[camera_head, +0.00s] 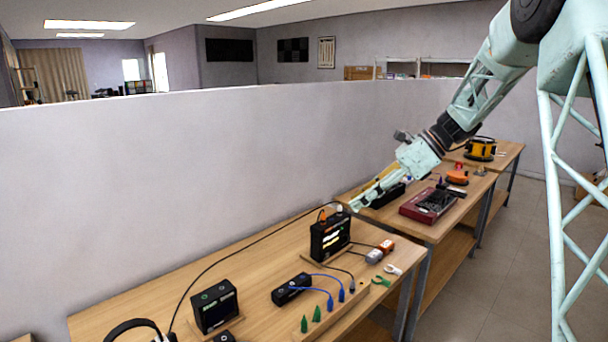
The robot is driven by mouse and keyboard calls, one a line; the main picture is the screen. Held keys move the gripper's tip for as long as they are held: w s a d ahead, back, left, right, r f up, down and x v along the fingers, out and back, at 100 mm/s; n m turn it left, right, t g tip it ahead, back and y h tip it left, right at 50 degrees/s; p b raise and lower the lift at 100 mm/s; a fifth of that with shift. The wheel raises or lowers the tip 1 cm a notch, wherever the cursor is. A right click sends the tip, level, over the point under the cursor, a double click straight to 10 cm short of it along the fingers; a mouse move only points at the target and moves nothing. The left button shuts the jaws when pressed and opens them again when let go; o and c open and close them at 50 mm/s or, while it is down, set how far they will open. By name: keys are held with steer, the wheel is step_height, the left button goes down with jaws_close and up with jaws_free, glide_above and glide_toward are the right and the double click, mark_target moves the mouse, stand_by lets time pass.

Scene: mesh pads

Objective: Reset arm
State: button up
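My arm (480,100) comes down from the upper right of the head camera view. My gripper (358,206) is at its lower left end, over or near the left edge of the middle table, beside the black box with the lit display. The fingers are small and angled down to the left, and I cannot tell whether they are open or shut. I see nothing clearly held.
The near wooden table (255,258) holds a black box (330,236), a black cube device (214,307), a black block (291,289) with blue cables, and green cones (316,314). The middle table bears a dark red case (428,205). A low white wall (170,190) runs behind.

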steer(key=s+a+r+n+h, duration=0.15)
steer(key=s+r+n, duration=0.35)
steer(key=s, duration=0.9)
steer(key=s+r+n+h, duration=0.3)
steer(key=s+r+n, duration=0.15)
steer(key=s, duration=1.05)
steer(key=s+d+f+n+t+h, duration=0.1)
steer(key=s+n, duration=0.5)
steer(key=s, duration=0.7)
steer(key=s+d+f+n+t+h, duration=0.1)
steer(key=s+d+f+n+h, duration=0.2)
steer(key=s, duration=1)
steer(key=shift+s+d+n+t+h, duration=0.3)
steer(key=shift+d+n+t+h, duration=0.1)
steer(key=shift+d+n, duration=0.9)
steer(key=shift+a+r, duration=0.1)
steer(key=shift+a, duration=0.1)
